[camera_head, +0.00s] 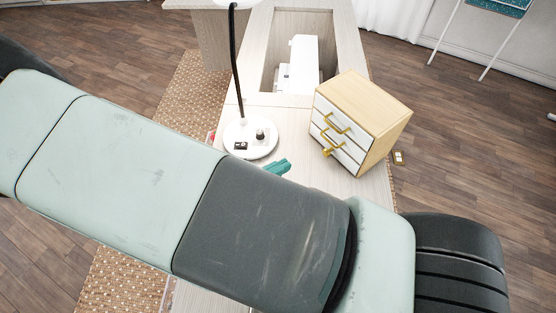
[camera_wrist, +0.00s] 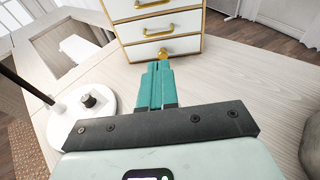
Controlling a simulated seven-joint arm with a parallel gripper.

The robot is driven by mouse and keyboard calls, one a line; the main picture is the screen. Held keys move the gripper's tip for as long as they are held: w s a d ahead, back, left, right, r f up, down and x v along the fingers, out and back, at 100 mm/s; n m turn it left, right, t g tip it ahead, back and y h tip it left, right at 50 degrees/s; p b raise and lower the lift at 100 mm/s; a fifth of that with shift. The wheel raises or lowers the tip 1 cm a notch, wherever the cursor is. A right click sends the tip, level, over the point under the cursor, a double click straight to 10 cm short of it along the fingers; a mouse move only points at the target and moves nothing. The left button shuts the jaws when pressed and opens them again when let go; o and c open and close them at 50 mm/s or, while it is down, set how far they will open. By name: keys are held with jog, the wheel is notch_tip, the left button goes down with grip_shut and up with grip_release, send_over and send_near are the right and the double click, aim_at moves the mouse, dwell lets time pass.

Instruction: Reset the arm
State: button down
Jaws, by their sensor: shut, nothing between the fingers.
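My gripper (camera_head: 279,167) shows in the head view only as teal fingertips past my arm, over the table. In the wrist view my gripper (camera_wrist: 157,72) has its two teal fingers together with nothing between them. The fingers point at the small drawer cabinet (camera_head: 362,112), which has white fronts, gold handles and light wood sides. In the wrist view the cabinet (camera_wrist: 138,52) stands just ahead of the fingertips. A gold piece (camera_wrist: 162,55) shows low on its front, just beyond the fingertips; I cannot tell if they touch it.
A lamp with a round white base (camera_head: 262,149) and dark stem stands left of the cabinet. A white sewing machine (camera_head: 303,62) sits in the table's recess behind. The pale tabletop (camera_wrist: 240,85) is clear right of my gripper.

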jog(key=shift+s+a, duration=0.15)
jog(key=shift+r, duration=0.15)
jog(key=s+d+r+m+g+y, duration=0.1)
jog(key=s+d+r+m+y, duration=0.1)
jog(key=r+m, duration=0.6)
jog(key=s+d+r+m+g+y, duration=0.2)
jog(key=d+r+m+y, duration=0.3)
jog(key=r, duration=0.9)
jog(key=s+d+r+m+g+y, duration=0.2)
jog(key=d+r+m+y, duration=0.2)
jog(key=d+r+m, duration=0.3)
jog(key=shift+s+r+m, duration=0.15)
jog(key=shift+r+m, duration=2.3)
jog(key=shift+m, duration=0.65)
